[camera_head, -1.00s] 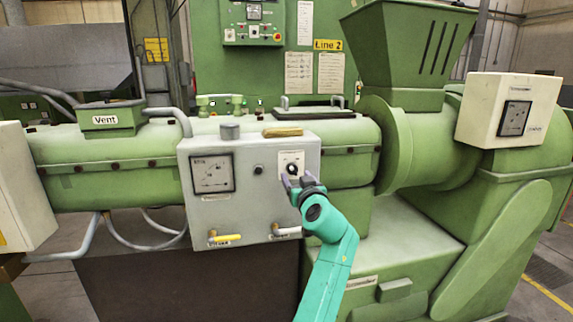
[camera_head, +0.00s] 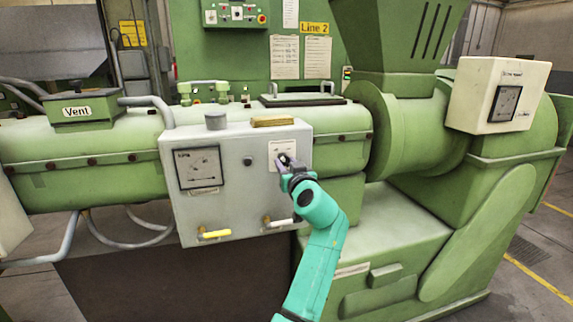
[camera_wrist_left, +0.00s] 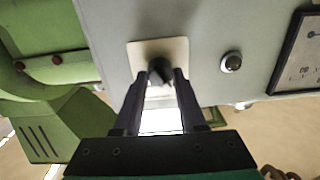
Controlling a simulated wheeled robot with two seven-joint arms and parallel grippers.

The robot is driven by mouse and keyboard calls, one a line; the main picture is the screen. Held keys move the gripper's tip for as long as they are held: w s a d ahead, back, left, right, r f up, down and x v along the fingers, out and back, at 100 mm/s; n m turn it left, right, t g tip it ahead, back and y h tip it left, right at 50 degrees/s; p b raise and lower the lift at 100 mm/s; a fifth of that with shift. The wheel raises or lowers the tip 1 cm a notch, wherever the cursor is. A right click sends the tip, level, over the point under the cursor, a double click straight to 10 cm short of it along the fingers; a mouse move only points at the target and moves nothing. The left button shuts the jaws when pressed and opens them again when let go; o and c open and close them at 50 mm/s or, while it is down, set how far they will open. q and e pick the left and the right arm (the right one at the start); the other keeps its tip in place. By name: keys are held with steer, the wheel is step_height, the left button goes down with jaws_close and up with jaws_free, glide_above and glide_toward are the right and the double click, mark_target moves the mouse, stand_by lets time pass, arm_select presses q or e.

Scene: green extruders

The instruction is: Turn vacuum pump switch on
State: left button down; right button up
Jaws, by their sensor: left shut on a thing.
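The vacuum pump switch is a small black rotary knob (camera_wrist_left: 160,70) on a pale square plate (camera_head: 281,149). The plate sits at the right of the front of a grey control box (camera_head: 238,190). My left gripper (camera_head: 287,161) is at the plate in the head view, and its fingers largely cover the knob there. In the left wrist view the fingers stand on both sides of the knob and are shut on it. The knob's exact pointing and the plate's lettering are too small to read. My right gripper is not in view.
The box also carries a dial gauge (camera_head: 199,168), a small round button (camera_head: 248,161), a yellow-handled valve (camera_head: 215,234) and a white-handled one (camera_head: 280,221). A brown block (camera_head: 272,121) lies on top. The green extruder (camera_head: 340,130) stands behind, with a cream gauge box (camera_head: 498,94) at right.

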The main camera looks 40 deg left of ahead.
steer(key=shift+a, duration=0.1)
arm_select(q)
steer(key=shift+m, duration=0.9)
steer(key=m, duration=0.3)
steer(key=shift+a+r+p, duration=0.1)
steer(key=shift+p, duration=0.2)
steer(key=m+p, duration=0.1)
steer(key=m, duration=0.3)
steer(key=shift+r+m+p, duration=0.1)
steer(key=shift+m+p, duration=0.25)
steer(key=shift+m, duration=0.05)
steer(key=shift+m+p, duration=1)
steer(key=shift+m, duration=1.1)
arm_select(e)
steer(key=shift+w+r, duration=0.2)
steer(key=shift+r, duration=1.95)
arm_select(q)
steer(key=shift+r, duration=0.1)
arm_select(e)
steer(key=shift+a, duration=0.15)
